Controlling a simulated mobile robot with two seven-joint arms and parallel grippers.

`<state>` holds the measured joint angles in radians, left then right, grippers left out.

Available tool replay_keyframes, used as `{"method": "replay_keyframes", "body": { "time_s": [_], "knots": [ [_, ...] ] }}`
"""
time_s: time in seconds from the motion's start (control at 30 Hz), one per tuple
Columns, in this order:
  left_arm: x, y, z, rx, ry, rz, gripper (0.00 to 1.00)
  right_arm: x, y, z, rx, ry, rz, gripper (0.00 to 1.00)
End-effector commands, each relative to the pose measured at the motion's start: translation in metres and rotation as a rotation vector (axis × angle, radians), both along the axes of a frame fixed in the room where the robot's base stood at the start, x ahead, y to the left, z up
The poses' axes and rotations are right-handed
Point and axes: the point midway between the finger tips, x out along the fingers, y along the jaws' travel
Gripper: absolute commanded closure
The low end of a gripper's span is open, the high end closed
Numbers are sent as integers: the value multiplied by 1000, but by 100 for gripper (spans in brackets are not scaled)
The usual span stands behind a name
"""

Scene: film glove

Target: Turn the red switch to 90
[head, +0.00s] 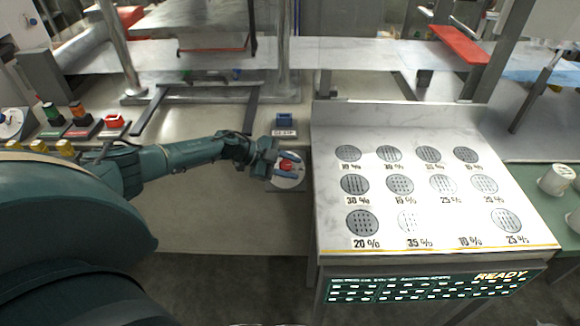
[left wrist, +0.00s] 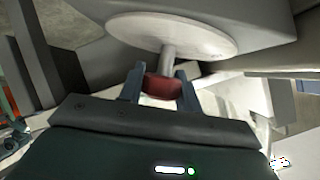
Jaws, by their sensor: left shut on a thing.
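The red switch (head: 286,165) is a small red knob in front of a pale round dial plate (head: 289,184), left of the white panel. In the left wrist view the red switch (left wrist: 163,87) stands on a short grey shaft from the round plate (left wrist: 172,33). My left gripper (head: 284,168) is shut on the red switch, with one finger on each side of it, as the left wrist view (left wrist: 161,84) shows. The gripper hides part of the dial in the head view, and I cannot read its angle marks. My right gripper is not in view.
A white sloped panel (head: 420,128) with round perforated discs and percent labels stands just right of the dial. A small blue block (head: 287,121) sits behind the dial. Several coloured knobs on bases, one a red knob (head: 115,121), stand at the left.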

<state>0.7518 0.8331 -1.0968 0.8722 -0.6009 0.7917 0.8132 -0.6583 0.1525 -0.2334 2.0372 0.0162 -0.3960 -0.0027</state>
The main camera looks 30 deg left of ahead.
Motion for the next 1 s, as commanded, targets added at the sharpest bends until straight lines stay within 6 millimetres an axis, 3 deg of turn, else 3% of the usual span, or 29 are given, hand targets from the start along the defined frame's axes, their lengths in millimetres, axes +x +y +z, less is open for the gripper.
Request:
{"method": "replay_keyframes", "body": {
  "time_s": [0.7,0.73,1.0],
  "knots": [
    [0,-2,0,29,15,-63,89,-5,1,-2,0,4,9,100],
    [0,-2,0,29,15,-63,64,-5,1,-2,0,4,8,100],
    [0,-1,0,29,16,-62,45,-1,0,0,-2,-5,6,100]
  ]
}}
